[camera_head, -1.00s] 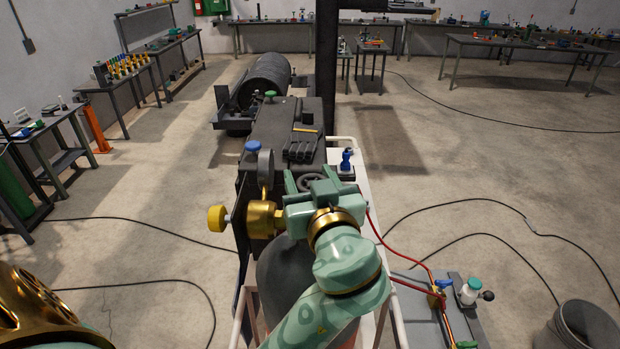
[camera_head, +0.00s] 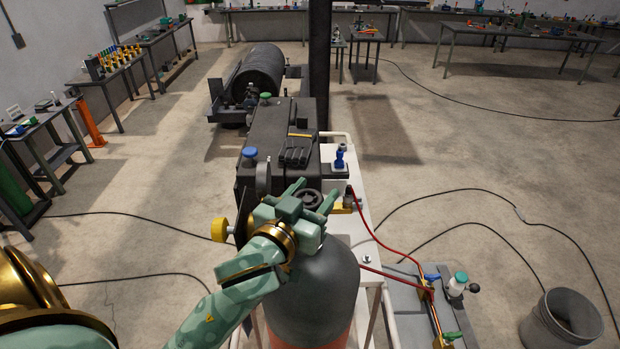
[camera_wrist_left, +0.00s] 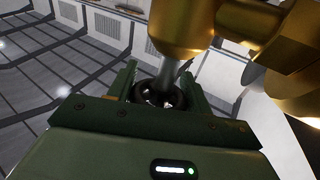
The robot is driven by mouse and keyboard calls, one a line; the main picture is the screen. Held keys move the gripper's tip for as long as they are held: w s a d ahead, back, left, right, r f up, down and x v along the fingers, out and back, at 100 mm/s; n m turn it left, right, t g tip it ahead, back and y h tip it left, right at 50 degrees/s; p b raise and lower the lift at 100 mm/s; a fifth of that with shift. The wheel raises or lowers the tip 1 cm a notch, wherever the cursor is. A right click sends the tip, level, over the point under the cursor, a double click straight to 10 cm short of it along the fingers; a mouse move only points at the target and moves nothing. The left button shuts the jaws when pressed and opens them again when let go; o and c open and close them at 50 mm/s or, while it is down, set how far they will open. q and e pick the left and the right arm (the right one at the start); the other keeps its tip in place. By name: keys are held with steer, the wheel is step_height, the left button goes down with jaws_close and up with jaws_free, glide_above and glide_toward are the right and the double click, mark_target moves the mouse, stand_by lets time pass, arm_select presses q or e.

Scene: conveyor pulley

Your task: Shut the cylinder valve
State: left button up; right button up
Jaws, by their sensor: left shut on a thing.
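The grey gas cylinder (camera_head: 318,290) stands upright in the lower middle, with an orange lower part. My left gripper (camera_head: 318,190) is above its top and hides much of the valve. In the left wrist view, my left gripper (camera_wrist_left: 160,85) has its fingers on either side of a dark round handwheel (camera_wrist_left: 158,97) on a grey stem, and is shut on it. A brass body (camera_wrist_left: 185,28) stands beyond the wheel. In the head view, a yellow knob (camera_head: 220,229) sticks out to the left of the gripper. My right gripper is not in view.
A round gauge (camera_head: 263,177) and a dark machine block (camera_head: 278,135) stand just behind the gripper. A blue valve (camera_head: 340,158) is to the right. A red hose (camera_head: 365,225) runs down the right side. A bucket (camera_head: 568,322) stands on the floor at right.

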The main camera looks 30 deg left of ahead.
arm_select(q)
steer(key=m+h+p, duration=0.1)
steer(key=h, duration=0.1)
steer(key=shift+r+m+h, duration=0.15)
steer(key=shift+m+h, duration=0.15)
steer(key=shift+d+m+h+p, duration=0.2)
steer(key=shift+m+h+p, duration=0.2)
steer(key=shift+m+h, duration=0.6)
steer(key=shift+g+h, duration=0.3)
steer(key=shift+h, duration=0.2)
steer(key=o, duration=1)
steer(key=shift+f, duration=0.2)
steer(key=shift+r, duration=0.15)
